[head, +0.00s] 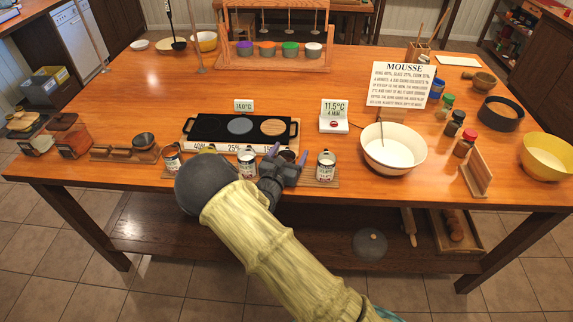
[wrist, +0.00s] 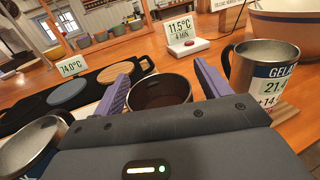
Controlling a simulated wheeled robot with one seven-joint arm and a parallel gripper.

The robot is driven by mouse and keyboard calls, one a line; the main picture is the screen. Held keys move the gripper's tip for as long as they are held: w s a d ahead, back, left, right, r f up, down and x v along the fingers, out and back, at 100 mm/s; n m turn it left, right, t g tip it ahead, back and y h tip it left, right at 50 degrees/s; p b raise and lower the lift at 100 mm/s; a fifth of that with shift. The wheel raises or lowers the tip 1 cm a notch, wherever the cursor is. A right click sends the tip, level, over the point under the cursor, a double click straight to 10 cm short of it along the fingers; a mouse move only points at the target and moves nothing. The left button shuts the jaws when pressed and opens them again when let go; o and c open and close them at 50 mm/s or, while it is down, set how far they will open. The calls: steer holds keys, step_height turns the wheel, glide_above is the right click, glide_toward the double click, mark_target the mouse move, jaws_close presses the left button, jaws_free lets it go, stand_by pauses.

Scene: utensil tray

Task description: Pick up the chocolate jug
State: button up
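A dark jug with brown contents, which looks like the chocolate jug (wrist: 161,92), stands between the two purple fingers of my gripper (wrist: 162,88) in the wrist view. In the head view the jug (head: 287,156) is mostly hidden behind my gripper (head: 287,158). The fingers are spread, one on each side of the jug; whether either touches it I cannot tell. Its label and handle are hidden.
A metal jug labelled with "GEL" (wrist: 264,72) stands close right of my gripper; another metal jug (wrist: 34,146) is close left. Behind are a black warming plate (head: 205,130) and an 11.5°C display (head: 335,115). A large white bowl (head: 393,150) stands to the right.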

steer(key=c, duration=1.1)
steer(key=shift+c, duration=0.2)
step_height(320, 180, up, 10)
steer(key=b, duration=0.1)
